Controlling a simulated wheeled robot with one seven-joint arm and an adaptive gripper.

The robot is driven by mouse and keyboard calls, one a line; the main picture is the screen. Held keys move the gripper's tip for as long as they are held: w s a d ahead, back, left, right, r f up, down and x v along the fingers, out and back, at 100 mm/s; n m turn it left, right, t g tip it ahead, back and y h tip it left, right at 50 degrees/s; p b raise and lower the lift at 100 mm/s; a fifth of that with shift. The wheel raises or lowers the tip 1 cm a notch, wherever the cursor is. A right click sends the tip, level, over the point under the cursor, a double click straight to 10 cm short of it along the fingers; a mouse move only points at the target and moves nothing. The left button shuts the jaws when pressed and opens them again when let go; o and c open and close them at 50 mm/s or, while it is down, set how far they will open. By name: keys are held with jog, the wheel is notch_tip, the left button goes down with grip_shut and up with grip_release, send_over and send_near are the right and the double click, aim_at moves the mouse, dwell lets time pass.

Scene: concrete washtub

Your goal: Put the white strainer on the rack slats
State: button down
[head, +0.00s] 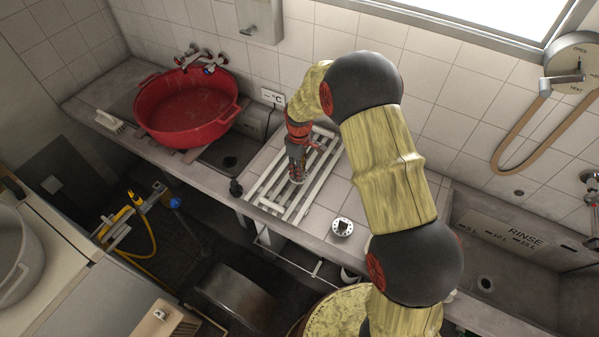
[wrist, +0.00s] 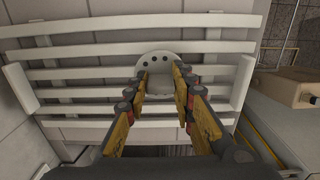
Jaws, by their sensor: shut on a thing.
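The white strainer (wrist: 158,61), a pale rounded piece with a row of dark holes, is between the fingertips of my gripper (wrist: 160,78) in the wrist view. My gripper is shut on it. The strainer lies over the middle slats of the white rack (wrist: 75,74); I cannot tell whether it touches them. In the head view my gripper (head: 298,172) points down over the rack (head: 268,190), near its middle, and mostly hides the strainer.
A red tub (head: 185,105) stands left of the rack. A small white round item with a dark top (head: 342,227) sits on the tiled counter, right of the rack. The rinse basin (head: 500,250) lies further right. The counter's front edge drops to the floor.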

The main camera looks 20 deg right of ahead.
jog(key=shift+f, duration=0.55)
jog(key=shift+f, duration=0.15)
jog(key=c, duration=1.5)
grip_release()
